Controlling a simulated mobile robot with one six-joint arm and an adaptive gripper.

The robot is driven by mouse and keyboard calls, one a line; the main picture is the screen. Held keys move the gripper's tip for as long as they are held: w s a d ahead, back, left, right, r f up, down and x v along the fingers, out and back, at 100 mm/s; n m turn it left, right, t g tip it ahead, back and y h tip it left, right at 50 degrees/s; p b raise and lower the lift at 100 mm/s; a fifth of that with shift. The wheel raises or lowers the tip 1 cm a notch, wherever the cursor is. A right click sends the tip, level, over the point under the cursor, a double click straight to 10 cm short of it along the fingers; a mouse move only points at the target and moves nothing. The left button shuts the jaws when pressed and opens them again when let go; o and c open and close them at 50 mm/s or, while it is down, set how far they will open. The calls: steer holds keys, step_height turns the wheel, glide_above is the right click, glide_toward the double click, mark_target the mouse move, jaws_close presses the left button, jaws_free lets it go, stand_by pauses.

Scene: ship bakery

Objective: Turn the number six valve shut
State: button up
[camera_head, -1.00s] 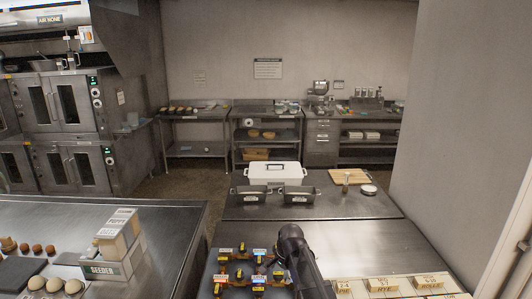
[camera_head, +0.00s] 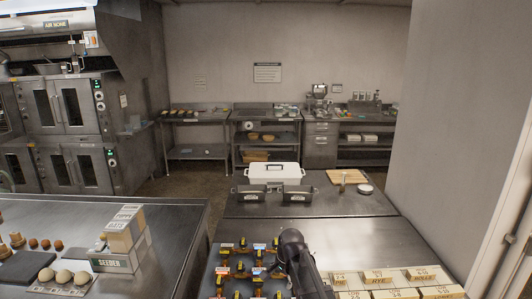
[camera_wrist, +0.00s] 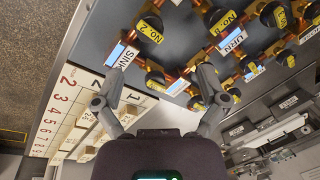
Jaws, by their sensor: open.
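The valve board (camera_head: 229,285) lies on the near counter, partly hidden behind my arm. The wrist view shows its dark plate (camera_wrist: 92,28), with several black valve knobs, coppery pipes and yellow number tags. A NO. 2 tag (camera_wrist: 149,31) and a NO. 8 tag (camera_wrist: 222,22) are readable, as are the SINK label (camera_wrist: 122,55) and the URN label (camera_wrist: 232,40). I cannot make out which valve is number six. My gripper (camera_wrist: 162,78) is open over the board's edge, its fingers spread with a black knob (camera_wrist: 196,103) near the right finger. It appears to hold nothing.
Right of the board are small labelled boxes (camera_head: 385,275); the wrist view shows a white strip with red numbers (camera_wrist: 62,100). A seeder box (camera_head: 112,262) is left. The counter's middle is clear.

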steer(key=shift+s+d+f+n, duration=0.3)
steer(key=shift+s+d+f, duration=0.15)
steer(key=shift+f, duration=0.15)
steer(key=s+d+f+n+g+b, duration=0.1)
steer(key=s+d+f+n+b, duration=0.3)
steer(key=s, duration=0.3)
steer(key=s+d+f+n+h+b, duration=0.1)
steer(key=s+d+f+n+b, duration=0.3)
steer(key=s+d, duration=0.3)
steer(key=shift+s+d+f+g+h+b, duration=0.2)
steer(key=shift+s+f+g+h+b, duration=0.15)
steer(key=shift+s+f+b, duration=0.35)
steer(key=shift+w+r, duration=0.1)
steer(key=shift+w, duration=0.1)
stand_by(0.9)
